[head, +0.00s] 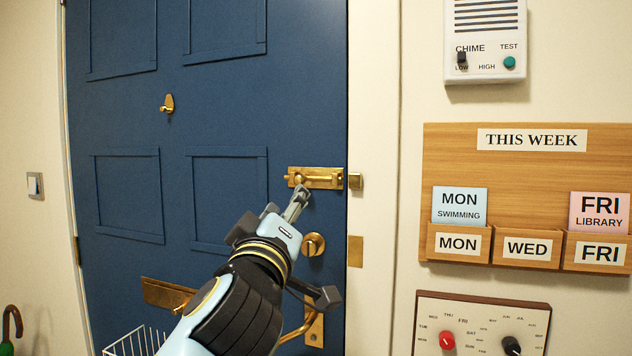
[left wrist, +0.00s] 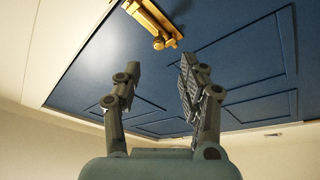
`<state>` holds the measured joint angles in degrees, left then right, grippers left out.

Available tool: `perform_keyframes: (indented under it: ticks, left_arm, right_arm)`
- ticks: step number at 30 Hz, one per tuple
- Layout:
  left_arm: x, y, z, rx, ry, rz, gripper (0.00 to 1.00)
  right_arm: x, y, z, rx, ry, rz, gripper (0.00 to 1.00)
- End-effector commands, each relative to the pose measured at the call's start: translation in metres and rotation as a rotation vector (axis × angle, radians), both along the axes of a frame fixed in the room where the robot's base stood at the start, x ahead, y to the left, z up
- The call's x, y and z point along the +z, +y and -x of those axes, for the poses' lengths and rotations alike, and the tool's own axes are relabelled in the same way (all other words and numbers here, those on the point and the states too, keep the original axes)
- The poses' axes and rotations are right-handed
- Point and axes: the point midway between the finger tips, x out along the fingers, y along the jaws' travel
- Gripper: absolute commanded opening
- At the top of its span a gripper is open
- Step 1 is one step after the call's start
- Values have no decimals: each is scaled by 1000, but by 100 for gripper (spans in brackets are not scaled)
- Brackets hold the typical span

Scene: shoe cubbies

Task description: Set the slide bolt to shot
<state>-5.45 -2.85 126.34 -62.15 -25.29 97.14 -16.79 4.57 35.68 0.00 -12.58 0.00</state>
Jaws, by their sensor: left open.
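The brass slide bolt (head: 318,177) is mounted near the right edge of the blue door, with its knob toward the left end of its plate. Its brass keep (head: 355,181) sits on the door frame to the right. I see no bar clearly crossing the small gap between them. My left gripper (head: 300,192) is just below the bolt's left part, open and empty. In the left wrist view the bolt (left wrist: 150,15) and its knob (left wrist: 158,43) show beyond the spread fingers (left wrist: 161,68), apart from them. My right gripper is not in view.
Below the bolt are a round brass lock (head: 313,244) and a brass lever handle (head: 300,327), partly behind my arm. A letter plate (head: 167,293) and a wire basket (head: 135,342) are lower left. A wooden week board (head: 450,155) and chime box (head: 485,40) hang right.

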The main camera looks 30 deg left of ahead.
Motion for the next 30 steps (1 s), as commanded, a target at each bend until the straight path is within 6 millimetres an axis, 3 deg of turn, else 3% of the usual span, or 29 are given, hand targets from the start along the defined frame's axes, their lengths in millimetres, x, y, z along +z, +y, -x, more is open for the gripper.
perform_keyframes:
  ticks: [8,18,30]
  left_arm:
    - [17,17,-39,-1,0,-6,42]
    - [29,38,-87,-2,1,-2,42]
    - [28,42,-94,-2,2,-2,40]
  right_arm:
    - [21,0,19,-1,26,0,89]
    - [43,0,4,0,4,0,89]
    - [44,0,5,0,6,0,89]
